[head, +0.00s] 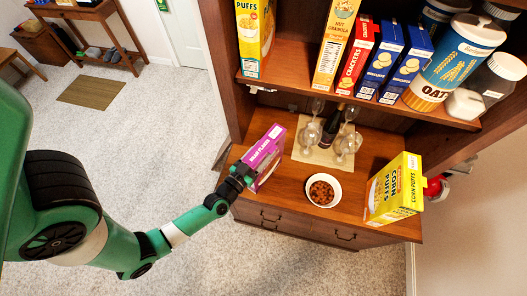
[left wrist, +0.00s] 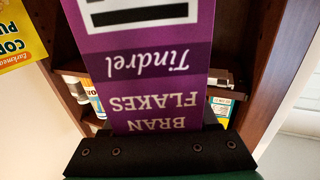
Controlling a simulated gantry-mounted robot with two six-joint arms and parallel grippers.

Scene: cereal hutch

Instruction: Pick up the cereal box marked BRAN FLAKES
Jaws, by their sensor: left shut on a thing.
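The purple BRAN FLAKES box (head: 265,152) is at the left end of the hutch counter (head: 318,225) in the head view. My left gripper (head: 243,171) is shut on its near left side. The box leans in the picture, and I cannot tell whether its base touches the counter. In the left wrist view the box (left wrist: 150,60) fills the middle, its lettering upside down, against the dark gripper (left wrist: 155,150). The fingertips are hidden there. My right gripper is not in view.
A yellow CORN PUFFS box (head: 394,190) stands at the counter's right. A bowl of cereal (head: 323,190), glasses (head: 346,146) and a dark bottle (head: 332,128) stand between. The shelf above (head: 300,78) holds several boxes and an OATS canister (head: 452,62). Open floor lies left.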

